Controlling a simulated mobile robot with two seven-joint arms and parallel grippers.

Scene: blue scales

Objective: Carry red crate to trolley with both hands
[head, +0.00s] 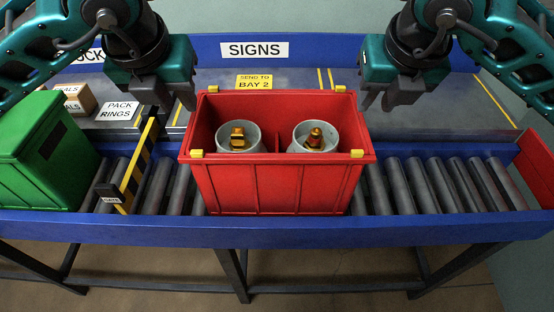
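The red crate (277,190) stands upright on the roller conveyor in the middle of the head view. It has yellow corner pieces and a divider, with a grey round container holding a brass-coloured part on each side. My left gripper (172,108) hangs just beyond and left of the crate's left wall, apart from it. My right gripper (377,104) hangs just off the crate's right wall at the back. Both point down and neither appears to hold anything; the fingers look parted. No trolley shows in this view.
A green bin (45,150) stands on the rollers at the left. A yellow-and-black striped gate (138,165) crosses the rollers between bin and crate. The rollers (440,185) right of the crate are clear up to a red end plate (535,165). A blue rail (120,228) runs along the front.

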